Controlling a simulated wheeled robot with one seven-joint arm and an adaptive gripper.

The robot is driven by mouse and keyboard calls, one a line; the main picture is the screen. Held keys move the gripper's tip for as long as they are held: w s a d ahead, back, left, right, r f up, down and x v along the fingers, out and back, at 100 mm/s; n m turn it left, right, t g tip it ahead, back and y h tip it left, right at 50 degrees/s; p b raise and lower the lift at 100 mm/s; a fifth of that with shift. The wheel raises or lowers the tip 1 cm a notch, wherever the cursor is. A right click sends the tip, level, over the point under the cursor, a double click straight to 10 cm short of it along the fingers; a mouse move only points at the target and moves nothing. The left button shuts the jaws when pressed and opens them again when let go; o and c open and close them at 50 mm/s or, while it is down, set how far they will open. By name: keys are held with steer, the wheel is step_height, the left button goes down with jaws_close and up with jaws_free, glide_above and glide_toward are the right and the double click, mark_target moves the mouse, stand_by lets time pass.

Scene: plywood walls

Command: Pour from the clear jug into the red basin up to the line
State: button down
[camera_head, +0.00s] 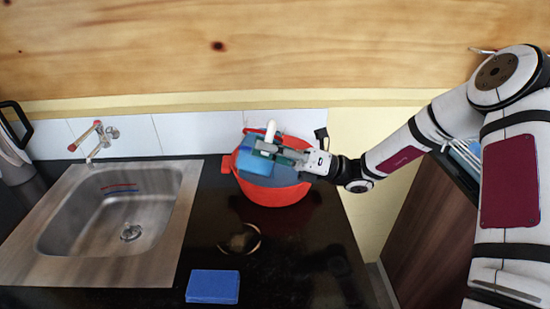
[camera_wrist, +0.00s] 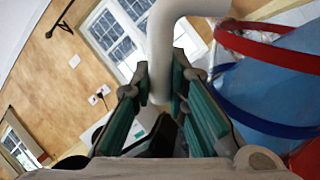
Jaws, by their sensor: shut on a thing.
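The red basin (camera_head: 270,196) stands on the dark counter, right of the sink, with a blue surface inside. My gripper (camera_head: 272,149) is above the basin, shut on the white handle (camera_head: 269,131) of the clear jug. The jug's blue contents (camera_head: 257,164) show over the basin's left half; it looks tilted. In the wrist view the handle (camera_wrist: 161,50) runs between the green finger pads, and blue shows at right with a red and a blue band curving across. My gripper hides part of the jug. I cannot make out the basin's line or any stream.
A steel sink (camera_head: 65,235) with a tap (camera_head: 97,138) lies to the left. A blue block (camera_head: 213,287) lies at the counter's front, with a dark ring-shaped thing (camera_head: 240,240) behind it. A kettle-like vessel (camera_head: 15,165) stands far left. The counter's right edge is near the basin.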

steer(key=shift+w+d+f+m+t+y+b, duration=0.1)
steer(key=shift+w+f+m+t+y+b, duration=0.15)
steer(key=shift+m, duration=0.3)
steer(key=shift+w+d+f+m+t+y+b, duration=0.15)
steer(key=shift+m+t+b, duration=0.15)
steer(key=shift+m, duration=0.25)
stand_by(1.1)
steer(key=shift+w+r+m+t, duration=0.1)
steer(key=shift+w+m+t, duration=0.1)
steer(key=shift+m+t, duration=0.35)
stand_by(1.1)
